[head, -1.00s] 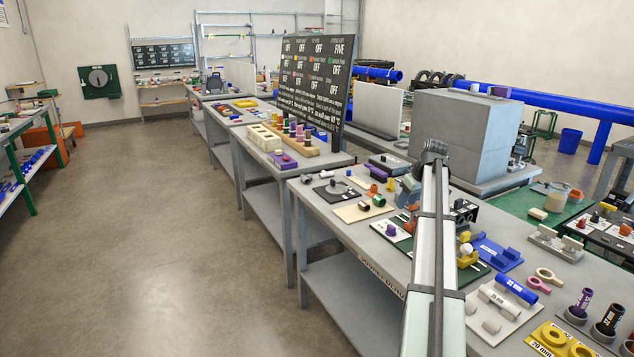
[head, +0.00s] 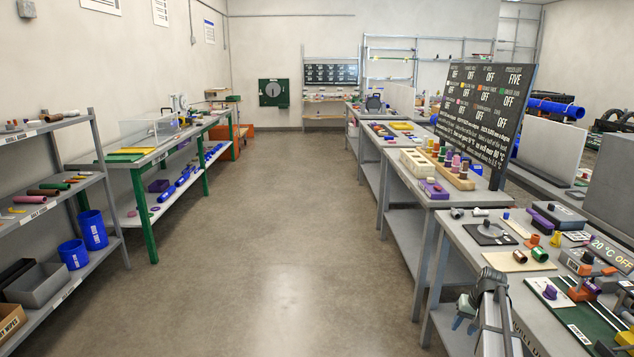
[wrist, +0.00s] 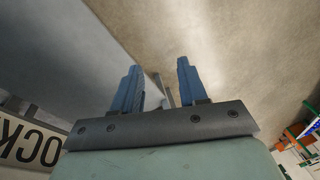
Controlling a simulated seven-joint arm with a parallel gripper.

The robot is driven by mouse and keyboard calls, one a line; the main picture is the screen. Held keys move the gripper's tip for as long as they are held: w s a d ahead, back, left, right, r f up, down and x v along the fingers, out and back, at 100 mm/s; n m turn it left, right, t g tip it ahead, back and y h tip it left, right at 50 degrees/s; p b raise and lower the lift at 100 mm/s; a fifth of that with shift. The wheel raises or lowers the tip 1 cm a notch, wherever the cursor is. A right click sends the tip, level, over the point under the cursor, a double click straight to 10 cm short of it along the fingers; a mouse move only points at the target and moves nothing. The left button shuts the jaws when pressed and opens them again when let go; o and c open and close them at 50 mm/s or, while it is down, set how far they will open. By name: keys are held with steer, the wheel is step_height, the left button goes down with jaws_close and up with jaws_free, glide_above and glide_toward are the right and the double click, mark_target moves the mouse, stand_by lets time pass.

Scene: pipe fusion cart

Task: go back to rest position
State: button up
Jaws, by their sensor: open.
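My gripper (wrist: 157,82) shows in the wrist view with its two blue fingers apart and nothing between them. Bare floor and a thin grey leg show behind the fingers. In the head view my gripper (head: 463,312) hangs at the lower right, beside the left edge of the near grey workbench (head: 462,262). It is clear of the things on the bench top. The fingers are small and partly hidden by my arm in that view.
The near bench carries a black plate (head: 489,234), a beige board (head: 518,261) and several pipe fittings. A dark status board (head: 484,105) stands behind. Shelves (head: 50,206) and a green-legged table (head: 145,215) line the left. The floor aisle (head: 270,250) is open.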

steer(key=s+a+f+n+g, duration=0.1)
steer(key=s+a+f+g, duration=0.1)
steer(key=s+a+f, duration=0.95)
steer(key=s+a+f+n+g, duration=0.1)
steer(key=s+a+f+g, duration=0.1)
steer(key=s+a+f, duration=0.95)
steer(key=s+a+f+g, duration=0.1)
steer(key=s+a+f, duration=0.1)
steer(key=s, duration=0.7)
steer(key=s+a+f+n+g+h, duration=0.1)
steer(key=s+a+f+g, duration=0.1)
steer(key=s+f, duration=0.3)
steer(key=s+a+f+g, duration=0.1)
steer(key=s+a+f, duration=0.2)
steer(key=s, duration=1)
steer(key=shift+f+n+g, duration=0.3)
steer(key=shift+f+n, duration=0.1)
steer(key=shift+f, duration=0.35)
